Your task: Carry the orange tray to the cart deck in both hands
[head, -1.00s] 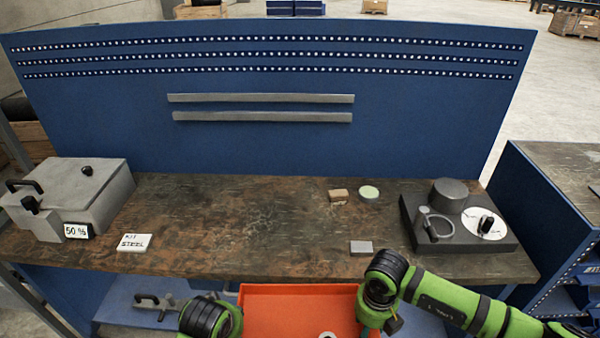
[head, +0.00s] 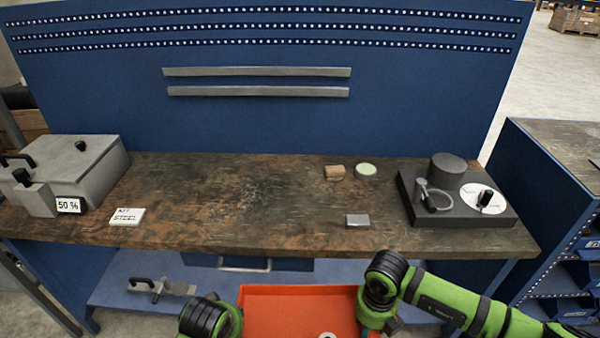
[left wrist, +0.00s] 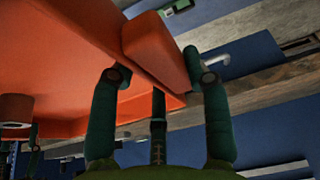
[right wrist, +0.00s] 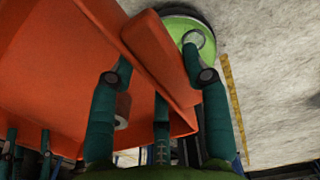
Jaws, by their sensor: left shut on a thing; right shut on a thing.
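The orange tray (head: 290,302) is at the bottom middle of the head view, in front of the bench, its near part cut off by the picture edge. My left gripper (left wrist: 155,64) is shut on a thick orange grip at one side of the tray, with a finger on each side. My right gripper (right wrist: 158,62) is shut on the matching grip at the other side. In the head view the fingertips are mostly hidden by the wrists. A pale ring-shaped top (head: 327,335) shows inside the tray at the bottom edge. I cannot make out the cart deck.
The workbench (head: 230,205) stands ahead, with a grey box (head: 95,165) on its left and a dark device (head: 465,205) on its right. Below is a blue shelf (head: 120,290) with a metal clamp-like tool (head: 160,287). A second bench (head: 560,145) stands at right.

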